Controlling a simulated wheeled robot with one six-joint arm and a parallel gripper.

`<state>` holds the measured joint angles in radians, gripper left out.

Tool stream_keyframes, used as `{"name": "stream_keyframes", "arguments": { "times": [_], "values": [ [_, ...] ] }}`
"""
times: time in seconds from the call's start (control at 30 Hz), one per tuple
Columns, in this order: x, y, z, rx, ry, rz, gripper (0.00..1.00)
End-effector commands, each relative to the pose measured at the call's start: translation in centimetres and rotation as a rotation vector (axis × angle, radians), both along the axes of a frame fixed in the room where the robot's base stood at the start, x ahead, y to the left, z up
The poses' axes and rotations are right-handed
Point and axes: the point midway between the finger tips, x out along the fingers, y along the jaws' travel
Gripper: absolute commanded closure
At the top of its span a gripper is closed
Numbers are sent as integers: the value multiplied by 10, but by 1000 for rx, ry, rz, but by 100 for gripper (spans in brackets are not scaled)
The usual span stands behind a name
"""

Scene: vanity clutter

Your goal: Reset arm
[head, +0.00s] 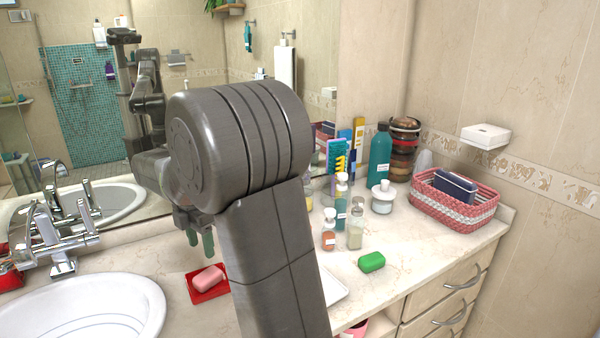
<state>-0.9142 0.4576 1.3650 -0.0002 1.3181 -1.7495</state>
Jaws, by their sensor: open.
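My arm rises from the bottom middle and covers much of the centre of the head view. My gripper (201,240) hangs pointing down behind the arm's large joint, with greenish fingertips. It is open and I see nothing between its fingers. It appears above and behind the red soap dish (196,297), which holds a pink soap bar (208,278). The exact height of the gripper over the counter is hard to tell. Part of the gripper and the counter behind my arm are hidden.
A sink (80,310) and chrome faucet (55,235) are at left, before the mirror. Right of my arm stand small bottles (355,228), a green soap (371,262), a teal bottle (380,158) and a pink basket (452,205). The front right counter is clear.

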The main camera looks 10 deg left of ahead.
Motion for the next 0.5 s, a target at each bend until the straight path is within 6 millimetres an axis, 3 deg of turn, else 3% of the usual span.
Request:
{"name": "stream_keyframes", "arguments": {
  "times": [0.5],
  "values": [
    [-1,-1,-103,-4,3,0,52]
  ]
}}
